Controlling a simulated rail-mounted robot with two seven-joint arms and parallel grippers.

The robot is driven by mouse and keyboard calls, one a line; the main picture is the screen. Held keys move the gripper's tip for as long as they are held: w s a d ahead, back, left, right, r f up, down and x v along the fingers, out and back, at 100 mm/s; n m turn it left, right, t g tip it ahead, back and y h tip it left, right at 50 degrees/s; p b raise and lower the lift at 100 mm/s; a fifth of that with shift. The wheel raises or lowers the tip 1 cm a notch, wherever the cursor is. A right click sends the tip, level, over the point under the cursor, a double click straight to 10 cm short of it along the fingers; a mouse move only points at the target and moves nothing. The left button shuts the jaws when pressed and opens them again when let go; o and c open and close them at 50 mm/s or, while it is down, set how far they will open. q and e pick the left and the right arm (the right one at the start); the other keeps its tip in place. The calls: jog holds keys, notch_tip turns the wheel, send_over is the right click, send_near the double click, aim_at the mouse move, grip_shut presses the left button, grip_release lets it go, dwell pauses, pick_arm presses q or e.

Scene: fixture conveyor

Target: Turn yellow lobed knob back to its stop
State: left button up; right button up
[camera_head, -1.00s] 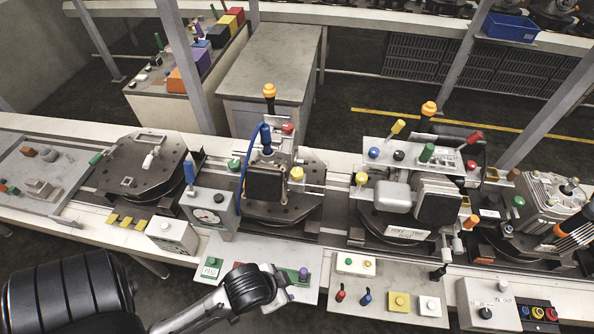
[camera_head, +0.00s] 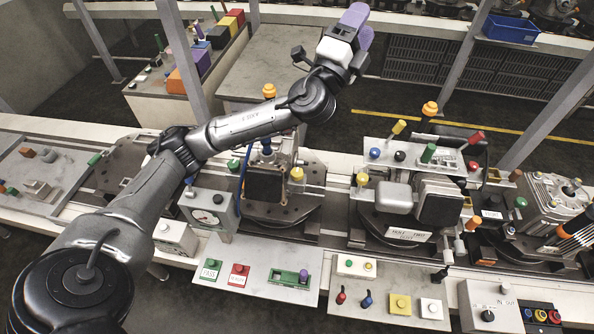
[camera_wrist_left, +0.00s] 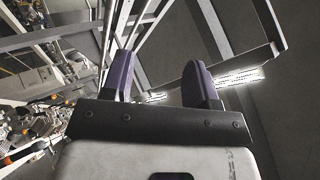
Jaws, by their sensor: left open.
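A yellow knob (camera_head: 297,174) sits at the right side of the fixture with the dark square block, on the conveyor. Another yellow knob (camera_head: 362,179) sits at the left edge of the neighbouring fixture. Both are too small to tell which is lobed or how far it is turned. My left gripper (camera_head: 356,20) is raised high at the back, far above and away from both knobs. Its purple fingers stand apart with nothing between them in the left wrist view (camera_wrist_left: 160,82). My right gripper is not in view.
My left arm crosses over the left fixtures. A blue-topped gauge box (camera_head: 207,212) stands left of the middle fixture. A panel (camera_head: 262,262) with green, red and purple controls lies in front. A blue bin (camera_head: 511,28) sits on the back shelf.

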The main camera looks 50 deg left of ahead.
pick_arm(q)
jog(key=w+d+m+h, duration=0.1)
jog(key=w+m+h, duration=0.1)
jog(key=m+h, duration=1)
jog(key=m+g+y, duration=0.6)
jog(key=m+g, duration=1.8)
jog(key=m, duration=0.3)
send_near(297, 172)
notch_tip(297, 172, down, 8)
jog(key=p, duration=0.4)
jog(key=shift+w, duration=0.15)
jog(key=shift+f+p, duration=0.4)
jog(key=shift+f, duration=0.35)
